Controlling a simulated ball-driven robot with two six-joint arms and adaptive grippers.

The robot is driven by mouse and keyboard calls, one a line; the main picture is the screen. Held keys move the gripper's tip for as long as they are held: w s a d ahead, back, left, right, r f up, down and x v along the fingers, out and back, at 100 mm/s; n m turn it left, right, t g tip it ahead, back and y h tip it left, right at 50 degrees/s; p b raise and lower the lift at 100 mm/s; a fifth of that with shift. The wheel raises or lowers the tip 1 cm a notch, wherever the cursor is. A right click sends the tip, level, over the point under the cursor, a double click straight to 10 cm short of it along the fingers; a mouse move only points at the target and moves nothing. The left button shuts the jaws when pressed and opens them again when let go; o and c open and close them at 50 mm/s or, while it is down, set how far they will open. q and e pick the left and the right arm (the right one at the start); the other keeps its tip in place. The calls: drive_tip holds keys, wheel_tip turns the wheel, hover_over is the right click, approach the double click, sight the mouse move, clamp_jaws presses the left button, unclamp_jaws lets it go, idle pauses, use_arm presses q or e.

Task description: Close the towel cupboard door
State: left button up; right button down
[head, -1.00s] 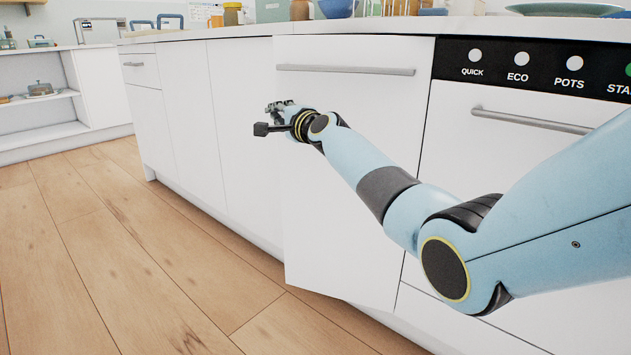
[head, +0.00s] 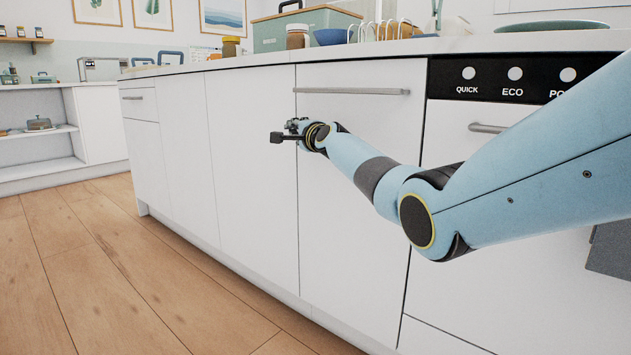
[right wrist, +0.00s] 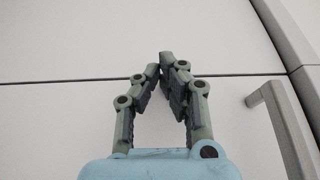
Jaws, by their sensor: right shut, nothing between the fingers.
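The towel cupboard door (head: 350,235) is the white panel with a long horizontal bar handle (head: 352,91), left of the dishwasher. Its edges now look flush with the neighbouring white panel, with only a thin seam showing. My right gripper (head: 292,126) is in front of the door's left edge, below the handle. In the right wrist view my right gripper (right wrist: 166,58) is shut and empty, its fingertips by a dark seam between white panels. I cannot tell whether it touches the door. The handle (right wrist: 285,125) shows at the right there. My left gripper is out of view.
The dishwasher (head: 515,75) with its black control strip stands right of the door, partly behind my right arm. The worktop (head: 250,62) above carries jars, a bowl and a rack. Clear wooden floor (head: 110,265) lies to the left.

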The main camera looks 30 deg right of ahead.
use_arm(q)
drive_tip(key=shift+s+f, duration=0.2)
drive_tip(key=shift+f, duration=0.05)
use_arm(e)
drive_tip(key=shift+w+d+r, duration=0.1)
drive_tip(key=shift+w+d, duration=0.1)
drive_tip(key=shift+d, duration=0.2)
